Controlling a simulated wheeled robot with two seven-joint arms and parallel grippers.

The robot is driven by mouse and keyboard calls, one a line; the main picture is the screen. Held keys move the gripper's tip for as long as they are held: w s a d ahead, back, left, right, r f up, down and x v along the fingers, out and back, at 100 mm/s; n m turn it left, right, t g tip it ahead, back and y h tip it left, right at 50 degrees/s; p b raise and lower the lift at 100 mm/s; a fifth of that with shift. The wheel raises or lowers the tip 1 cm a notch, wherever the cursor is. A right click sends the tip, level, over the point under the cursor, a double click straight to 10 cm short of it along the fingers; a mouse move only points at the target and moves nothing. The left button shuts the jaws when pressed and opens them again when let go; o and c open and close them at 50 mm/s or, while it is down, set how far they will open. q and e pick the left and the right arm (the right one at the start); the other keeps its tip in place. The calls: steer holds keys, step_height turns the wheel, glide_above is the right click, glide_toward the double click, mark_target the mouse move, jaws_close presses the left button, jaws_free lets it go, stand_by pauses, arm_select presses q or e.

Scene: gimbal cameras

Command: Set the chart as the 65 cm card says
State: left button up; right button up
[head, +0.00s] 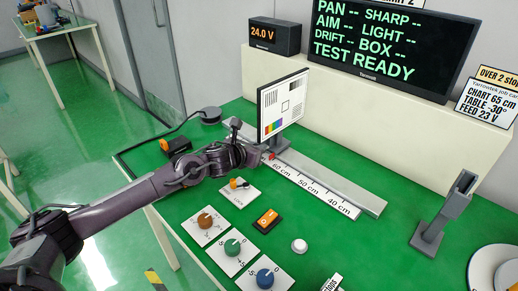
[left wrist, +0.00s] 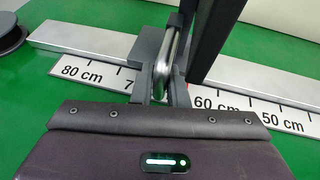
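The chart (head: 283,104), a white test-pattern board, stands upright on a carriage on the silver rail (head: 335,180). The rail's scale (head: 310,187) is marked in cm, and a red pointer (head: 272,156) at the carriage foot sits near or just beyond the 60 mark. The job card (head: 486,104) at right reads chart 65 cm, table -30°, feed 23 V. My left gripper (head: 257,156) is at the carriage. In the left wrist view its fingers (left wrist: 162,82) close around a silver upright handle (left wrist: 171,55); the exact pointer reading is hidden there. My right gripper is not in view.
A lock switch (head: 239,186), orange rocker (head: 267,219) and brown, green and blue knobs (head: 233,247) lie in front of the rail. A white button (head: 299,246) and grey stand (head: 444,218) are right. The screen (head: 380,40) reads "TEST READY"; a display (head: 274,35) shows 24.0 V.

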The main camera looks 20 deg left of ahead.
arm_select(q)
steer(key=o, duration=0.4)
steer(key=shift+f, duration=0.1)
steer(key=shift+c, duration=0.2)
steer(key=v, duration=0.6)
steer(key=shift+s+a, duration=0.1)
steer(key=shift+s, duration=0.25)
steer(key=shift+s+r, duration=0.35)
steer(key=shift+s, duration=0.15)
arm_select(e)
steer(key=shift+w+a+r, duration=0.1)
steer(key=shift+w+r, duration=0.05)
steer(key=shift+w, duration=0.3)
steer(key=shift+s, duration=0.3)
